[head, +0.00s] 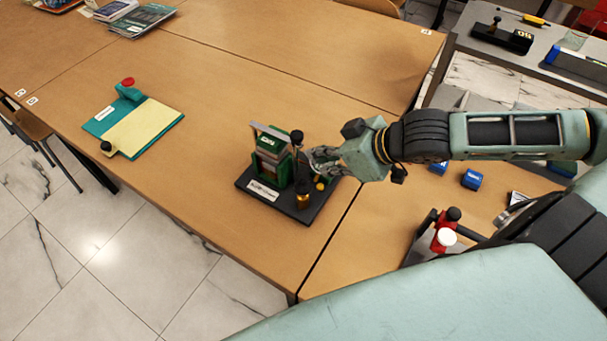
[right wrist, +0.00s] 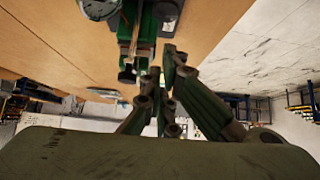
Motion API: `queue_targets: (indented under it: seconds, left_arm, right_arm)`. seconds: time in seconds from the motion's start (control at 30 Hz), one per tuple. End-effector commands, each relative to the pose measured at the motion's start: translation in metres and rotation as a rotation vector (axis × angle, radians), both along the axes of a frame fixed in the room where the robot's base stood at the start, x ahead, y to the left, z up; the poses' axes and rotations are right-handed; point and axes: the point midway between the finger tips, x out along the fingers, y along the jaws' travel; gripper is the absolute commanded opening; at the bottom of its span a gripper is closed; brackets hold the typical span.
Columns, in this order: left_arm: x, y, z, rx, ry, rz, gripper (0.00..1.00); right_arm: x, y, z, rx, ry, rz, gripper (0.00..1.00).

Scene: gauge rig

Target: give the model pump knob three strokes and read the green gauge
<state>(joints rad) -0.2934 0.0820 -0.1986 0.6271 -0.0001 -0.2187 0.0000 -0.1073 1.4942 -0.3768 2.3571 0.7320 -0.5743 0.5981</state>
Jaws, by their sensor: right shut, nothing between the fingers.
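The model pump, a green housing (head: 270,163) on a black base (head: 262,202) with a white label, stands near the table's front edge. A black ball knob (head: 297,136) sits on its right side, above a small brass part (head: 303,197). My right gripper (head: 316,158) is at the pump's right side, close to the knob; whether they touch I cannot tell. Its fingers (right wrist: 170,62) are shut and empty in the right wrist view. A round gauge (right wrist: 99,8) with a pale face is cut off at that view's top; its reading is not legible. My left gripper is not in view.
A teal board with a yellow pad (head: 145,128) and red button lies to the left. Books (head: 142,20) lie at the back. Table between board and pump is clear.

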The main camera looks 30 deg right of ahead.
Motion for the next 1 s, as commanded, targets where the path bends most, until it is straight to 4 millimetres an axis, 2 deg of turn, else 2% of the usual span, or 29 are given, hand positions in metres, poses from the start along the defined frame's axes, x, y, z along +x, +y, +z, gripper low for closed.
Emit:
queue_targets:
  seconds: [0.27,0.6,0.8,1.0]
  left_arm:
    - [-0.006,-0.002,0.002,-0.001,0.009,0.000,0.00]
    - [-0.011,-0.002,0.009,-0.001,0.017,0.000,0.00]
    - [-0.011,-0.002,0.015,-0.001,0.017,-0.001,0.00]
    - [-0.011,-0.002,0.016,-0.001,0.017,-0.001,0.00]
  right_arm:
    - [0.018,0.010,-0.017,0.004,-0.002,-0.003,0.00]
    - [0.046,0.027,-0.050,0.002,0.000,-0.001,0.00]
    - [0.044,0.026,-0.080,-0.001,0.003,-0.001,0.00]
    - [0.044,0.026,-0.090,-0.001,-0.001,0.000,0.00]
